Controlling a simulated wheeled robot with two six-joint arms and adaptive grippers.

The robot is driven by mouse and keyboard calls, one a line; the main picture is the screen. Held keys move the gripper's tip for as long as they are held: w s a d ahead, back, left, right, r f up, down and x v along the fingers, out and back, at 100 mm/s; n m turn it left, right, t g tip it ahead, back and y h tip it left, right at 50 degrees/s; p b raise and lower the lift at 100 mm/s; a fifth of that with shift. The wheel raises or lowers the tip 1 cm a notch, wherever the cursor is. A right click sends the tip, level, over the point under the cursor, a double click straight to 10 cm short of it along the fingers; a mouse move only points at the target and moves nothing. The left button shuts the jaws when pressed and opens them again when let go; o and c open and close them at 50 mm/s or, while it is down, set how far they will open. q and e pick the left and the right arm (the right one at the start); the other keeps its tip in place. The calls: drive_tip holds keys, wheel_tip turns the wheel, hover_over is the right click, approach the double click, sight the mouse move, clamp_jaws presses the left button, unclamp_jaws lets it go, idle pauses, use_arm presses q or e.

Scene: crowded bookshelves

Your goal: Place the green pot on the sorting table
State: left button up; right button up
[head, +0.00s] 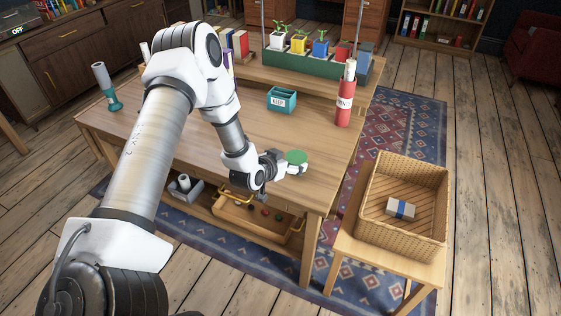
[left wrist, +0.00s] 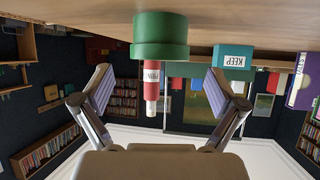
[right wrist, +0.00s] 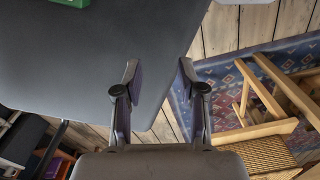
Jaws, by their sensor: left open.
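The green pot (head: 296,157) is on the wooden table (head: 185,125), near its front right edge, in the head view. In the left wrist view, which is upside down, the green pot (left wrist: 160,35) rests on the table top ahead of my fingers. My left gripper (head: 297,169) is low over the table at the pot, partly hiding it in the head view. The left wrist view shows its fingers (left wrist: 158,88) wide apart with nothing between them. My right gripper (right wrist: 157,82) is open and empty in the right wrist view, away from the pot.
A teal KEEP bin (head: 281,99) and a red cylinder (head: 344,103) stand on the table. Behind are plants in small pots in a green planter (head: 300,62). A wicker basket (head: 437,185) holds a box to the right. An open drawer (head: 245,225) is below.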

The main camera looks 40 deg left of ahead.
use_arm(q)
drive_tip(key=p+v, duration=0.1)
drive_tip(key=v, duration=0.5)
drive_tip(key=shift+s+r, duration=0.15)
drive_tip(key=shift+s+d+r, duration=0.1)
drive_tip(key=shift+s, duration=0.3)
drive_tip(key=s+d+f+g+h, duration=0.2)
drive_tip(key=s+d+f+g, duration=0.3)
drive_tip(key=s+d+f, duration=0.4)
drive_tip(key=s+d+f+g, duration=0.3)
drive_tip(key=s, duration=0.6)
drive_tip(key=s+d+f+g+y, duration=0.1)
drive_tip(key=s+d+f+g, duration=0.1)
drive_tip(key=s, duration=0.8)
drive_tip(key=shift+d+f+g, duration=0.4)
drive_tip(key=shift+f+g, duration=0.3)
drive_tip(key=shift+g, duration=0.5)
